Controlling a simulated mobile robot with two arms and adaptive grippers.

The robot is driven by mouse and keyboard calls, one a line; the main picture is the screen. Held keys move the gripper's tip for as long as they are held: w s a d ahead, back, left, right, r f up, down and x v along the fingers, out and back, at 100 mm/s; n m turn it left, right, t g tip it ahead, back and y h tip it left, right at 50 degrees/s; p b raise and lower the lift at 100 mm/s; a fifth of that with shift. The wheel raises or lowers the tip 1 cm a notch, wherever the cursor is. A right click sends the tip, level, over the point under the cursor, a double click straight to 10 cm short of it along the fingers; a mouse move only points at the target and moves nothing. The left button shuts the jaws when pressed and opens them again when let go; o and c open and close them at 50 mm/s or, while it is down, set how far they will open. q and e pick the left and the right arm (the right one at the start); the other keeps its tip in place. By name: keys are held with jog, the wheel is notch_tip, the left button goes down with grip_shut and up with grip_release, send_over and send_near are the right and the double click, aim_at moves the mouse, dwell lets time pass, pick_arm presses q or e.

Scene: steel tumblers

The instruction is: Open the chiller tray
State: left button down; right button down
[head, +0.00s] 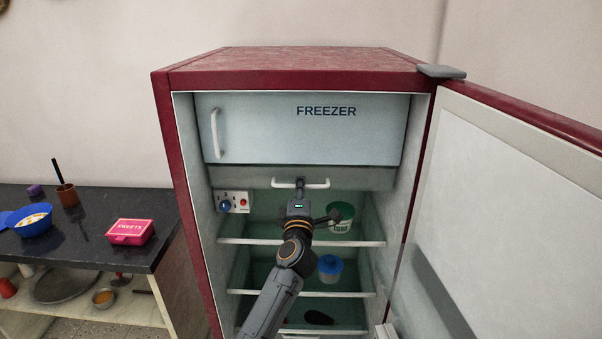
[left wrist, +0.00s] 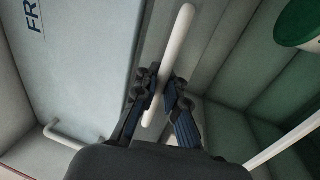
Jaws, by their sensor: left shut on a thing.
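The chiller tray (head: 240,177) is a grey-green panel just under the freezer compartment in the red fridge. Its white bar handle (head: 318,184) runs level across its front, and the tray looks pushed in. My left gripper (head: 299,186) is shut on the middle of this handle. In the left wrist view the white handle (left wrist: 180,36) passes between the fingers of my left gripper (left wrist: 162,90), one on each side. My right gripper is in neither view.
The freezer door (head: 270,130) above is shut, with its own upright handle (head: 215,133). The fridge door (head: 500,210) stands wide open at right. Green-white tub (head: 341,217) and blue-lidded tub (head: 330,266) stand on shelves below. A dark counter (head: 85,235) is at left.

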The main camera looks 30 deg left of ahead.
pick_arm(q)
jog(key=r+p+v, duration=0.1)
jog(key=p+v, duration=0.2)
jog(key=v, duration=0.5)
jog(key=r+p+v, duration=0.2)
jog(key=p+v, duration=0.1)
jog(key=v, duration=0.6)
jog(key=shift+s+d+r, duration=0.15)
jog(key=shift+s+d, duration=0.1)
jog(key=shift+s, duration=0.35)
jog(key=c, duration=1.7)
grip_release()
jog(key=shift+c, duration=0.2)
jog(key=v, duration=1.2)
